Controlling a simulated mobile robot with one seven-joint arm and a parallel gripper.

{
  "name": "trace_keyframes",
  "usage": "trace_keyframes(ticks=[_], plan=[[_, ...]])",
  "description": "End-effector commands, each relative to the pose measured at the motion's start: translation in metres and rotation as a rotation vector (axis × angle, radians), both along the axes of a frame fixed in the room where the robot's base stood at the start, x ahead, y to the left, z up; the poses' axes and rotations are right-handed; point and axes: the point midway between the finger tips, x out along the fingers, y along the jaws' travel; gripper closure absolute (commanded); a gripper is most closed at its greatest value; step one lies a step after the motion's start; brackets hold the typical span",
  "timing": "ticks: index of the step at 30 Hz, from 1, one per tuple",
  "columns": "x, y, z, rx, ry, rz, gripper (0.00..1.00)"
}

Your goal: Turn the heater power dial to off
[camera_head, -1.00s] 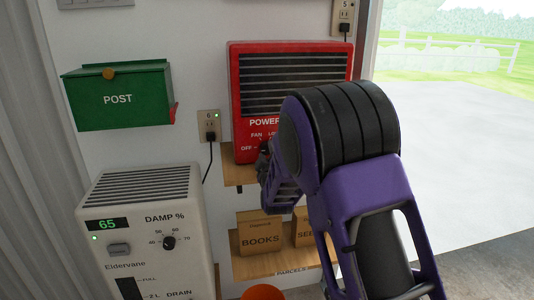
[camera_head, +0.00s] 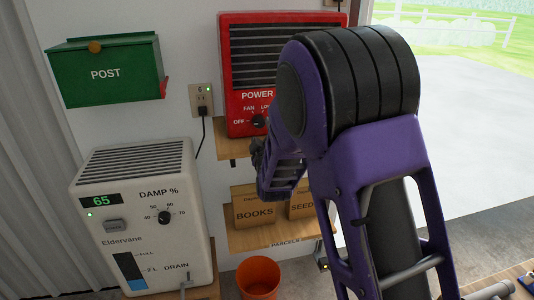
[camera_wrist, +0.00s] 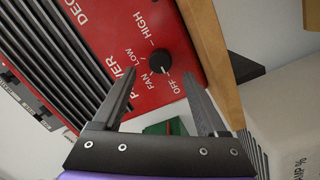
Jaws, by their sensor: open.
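The red heater (camera_head: 234,101) stands on a wooden shelf against the wall. Its black round power dial (camera_head: 258,121) shows just above my gripper in the head view. In the wrist view the dial (camera_wrist: 160,62) has the labels HIGH, LOW, FAN and OFF around it; I cannot tell surely which one its mark points to. My gripper (camera_wrist: 160,78) is open and empty, with one finger on each side of the dial in the picture. I cannot tell whether the tips reach the dial's depth. In the head view my gripper (camera_head: 258,158) is below the dial, its fingers mostly hidden.
The heater's wooden shelf (camera_head: 234,147) runs close by the gripper. Boxes (camera_head: 255,208) sit on a lower shelf. A white dehumidifier (camera_head: 140,225) stands lower left, a green post box (camera_head: 107,72) hangs upper left, and an orange bucket (camera_head: 258,275) is on the floor.

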Motion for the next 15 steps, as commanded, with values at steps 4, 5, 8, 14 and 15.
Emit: trace_keyframes(ticks=[4,5,8,14,15], plan=[[-0.036,-0.006,0.001,0.001,0.001,0.002,0.25],[-0.044,-0.007,0.0,0.0,0.002,0.002,0.25],[-0.067,-0.011,0.0,0.0,0.002,0.002,0.25],[-0.104,-0.019,0.0,-0.001,0.001,0.002,0.25],[-0.109,-0.02,0.0,-0.001,0.0,0.001,0.25]])
